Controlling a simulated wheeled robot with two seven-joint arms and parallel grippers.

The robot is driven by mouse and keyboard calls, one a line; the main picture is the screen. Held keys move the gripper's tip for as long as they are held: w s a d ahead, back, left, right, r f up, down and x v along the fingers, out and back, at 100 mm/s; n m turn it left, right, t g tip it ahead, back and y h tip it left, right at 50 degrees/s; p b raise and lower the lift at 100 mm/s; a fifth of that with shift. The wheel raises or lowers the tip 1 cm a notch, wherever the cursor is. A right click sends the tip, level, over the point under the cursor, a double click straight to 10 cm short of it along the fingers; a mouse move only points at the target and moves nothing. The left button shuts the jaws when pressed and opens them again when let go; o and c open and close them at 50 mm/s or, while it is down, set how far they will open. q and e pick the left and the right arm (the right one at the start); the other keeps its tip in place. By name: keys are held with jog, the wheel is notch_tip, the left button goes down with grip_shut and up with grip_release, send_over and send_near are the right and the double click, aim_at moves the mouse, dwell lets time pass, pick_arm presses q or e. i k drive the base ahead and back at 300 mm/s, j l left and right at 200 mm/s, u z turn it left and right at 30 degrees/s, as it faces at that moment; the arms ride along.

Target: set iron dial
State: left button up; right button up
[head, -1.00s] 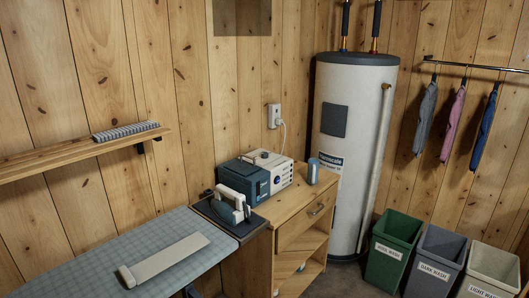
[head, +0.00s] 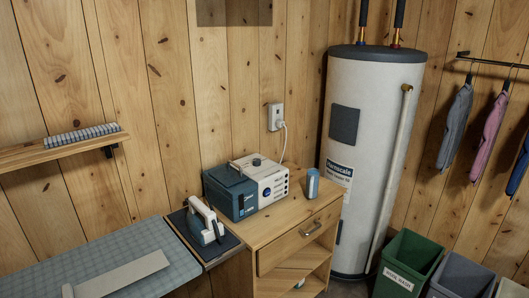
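The iron (head: 205,221) stands tilted on a dark rest pad (head: 186,233) at the right end of the ironing board (head: 80,262). It has a white and dark blue body; its dial is too small to make out. Right behind it, a blue and white box-shaped unit (head: 246,187) with a dark knob (head: 256,162) on top and small buttons on its front sits on the wooden cabinet. I cannot tell whether this unit belongs to the iron. Neither of my grippers is in view.
The wooden cabinet (head: 285,243) has a drawer with a handle and open shelves. A small blue can (head: 312,183) stands on it. A white water heater (head: 370,150) stands behind right. A green bin (head: 405,262) and a grey bin (head: 462,275) stand on the floor. A wall shelf (head: 60,151) juts out left.

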aim_at(256, 162)
jog(key=i+l, duration=0.15)
jog(key=l, duration=0.2)
jog(key=i+l+u, duration=0.1)
jog(key=l, duration=0.25)
jog(key=i+l+u, duration=0.1)
jog(key=i+l, duration=0.3)
jog(key=l, duration=0.35)
jog(key=i+l+u, duration=0.1)
jog(key=l, duration=0.25)
jog(key=i, duration=0.05)
